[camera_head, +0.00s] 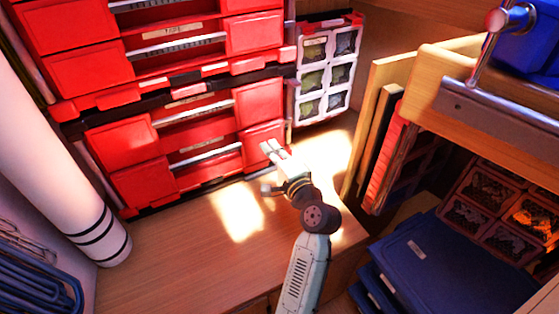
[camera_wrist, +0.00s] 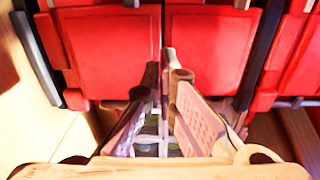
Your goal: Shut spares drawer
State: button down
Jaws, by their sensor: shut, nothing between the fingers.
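My gripper (camera_head: 270,148) is shut and empty, with its tips at the lower right red drawer front (camera_head: 262,138) of the lower red unit. In the wrist view the closed fingertips (camera_wrist: 166,58) lie over the seam between a left red front (camera_wrist: 108,48) and a right red front (camera_wrist: 212,50). I cannot tell whether the tips touch. No label that I can read marks the spares drawer, so I cannot tell which front it is. No drawer is clearly seen standing open.
A white roll with black bands (camera_head: 62,150) leans at the left. A rack of clear compartments (camera_head: 327,72) hangs right of the red units. Blue cases (camera_head: 440,262) and upright boards (camera_head: 378,130) stand at the right. The wooden worktop (camera_head: 170,250) before the units is mostly clear.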

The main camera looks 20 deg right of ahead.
aim_at(257, 130)
jog(key=w, duration=0.6)
jog(key=shift+w+a, duration=0.1)
jog(key=shift+w, duration=0.1)
jog(key=shift+w+r, duration=0.15)
jog(key=shift+w, duration=0.8)
jog(key=shift+a, duration=0.1)
